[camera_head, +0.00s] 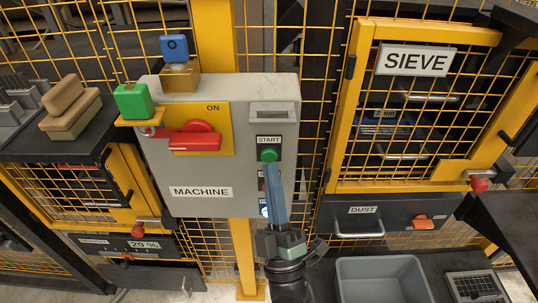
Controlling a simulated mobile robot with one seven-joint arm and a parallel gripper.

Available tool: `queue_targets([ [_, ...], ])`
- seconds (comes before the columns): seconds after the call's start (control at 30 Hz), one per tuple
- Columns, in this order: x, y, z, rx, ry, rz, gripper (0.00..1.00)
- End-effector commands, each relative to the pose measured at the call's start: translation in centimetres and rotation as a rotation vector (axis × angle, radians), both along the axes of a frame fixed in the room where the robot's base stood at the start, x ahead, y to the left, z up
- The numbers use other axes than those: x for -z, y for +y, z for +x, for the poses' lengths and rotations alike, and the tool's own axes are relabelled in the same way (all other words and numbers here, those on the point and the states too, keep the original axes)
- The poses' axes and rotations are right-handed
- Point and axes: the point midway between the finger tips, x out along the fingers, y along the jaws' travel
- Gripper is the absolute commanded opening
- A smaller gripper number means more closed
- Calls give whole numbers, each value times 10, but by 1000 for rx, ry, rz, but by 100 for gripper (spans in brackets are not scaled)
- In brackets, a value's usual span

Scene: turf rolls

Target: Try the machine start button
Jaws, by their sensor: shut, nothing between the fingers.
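The green START button (269,155) sits on the right part of the grey control box labelled MACHINE (200,192), under a small START label. My gripper (270,170) is shut with nothing in it. Its blue fingers point up at the box, and their tips are just below the green button. I cannot tell whether they touch the box or the button. The fingers partly cover other small buttons below START. A red switch handle (195,141) on a yellow plate lies turned sideways, below and left of the word ON.
A green block (133,101) and a blue block (174,48) sit by the box's top left. At right are a yellow-framed SIEVE door (345,110) and a DUST drawer (340,217). A grey bin (380,262) stands below. A brush (70,103) lies on the left shelf.

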Motion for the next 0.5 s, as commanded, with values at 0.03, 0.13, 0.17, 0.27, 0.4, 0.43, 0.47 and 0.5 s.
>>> queue_targets([
  [0.03,0,0,-3,0,1,0,0],
  [0.13,-1,0,-13,1,3,0,0],
  [0.17,0,0,-16,1,3,0,0],
  [0.27,-1,0,-26,0,2,-1,0],
  [0.4,-1,0,-40,0,1,0,0],
  [0.43,0,0,-42,0,2,-1,0],
  [0.47,0,0,-44,0,1,0,0],
  [0.5,0,0,-46,0,1,0,0],
])
